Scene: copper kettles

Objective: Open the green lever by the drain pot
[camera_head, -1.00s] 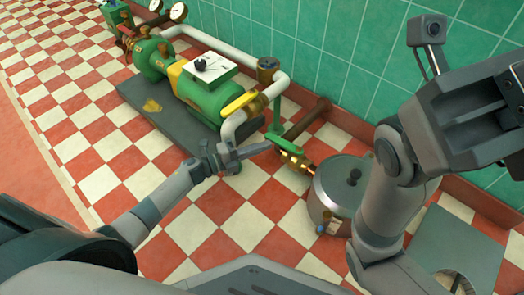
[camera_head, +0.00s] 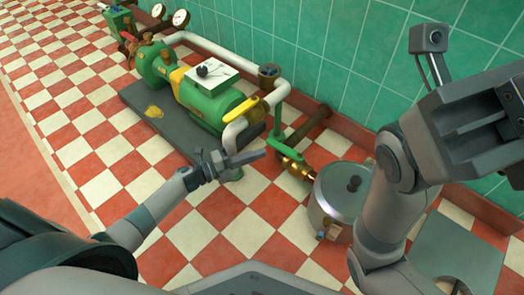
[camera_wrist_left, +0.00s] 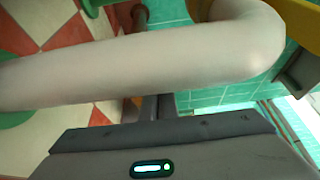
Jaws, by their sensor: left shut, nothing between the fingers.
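The green lever (camera_head: 282,146) sits on a brass valve (camera_head: 293,167), whose outlet side meets the steel drain pot (camera_head: 340,200). The pot stands on the floor with its lid on. My left gripper (camera_head: 262,154) is shut and empty, its fingertips just left of the lever. I cannot tell whether they touch it. In the left wrist view, a thick white pipe (camera_wrist_left: 150,62) crosses in front of the grey gripper body, and the fingertips are not clear. My right gripper (camera_head: 465,125) is raised at the right edge, above and right of the pot; its fingers cannot be made out.
A green pump (camera_head: 212,108) stands on a dark plinth (camera_head: 150,112) behind my left gripper. A yellow lever (camera_head: 240,109) sits on the white pipework beside it. Gauges (camera_head: 181,18) stand at the back. A green tiled wall (camera_head: 340,60) closes the far side. Checkered floor is free at left.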

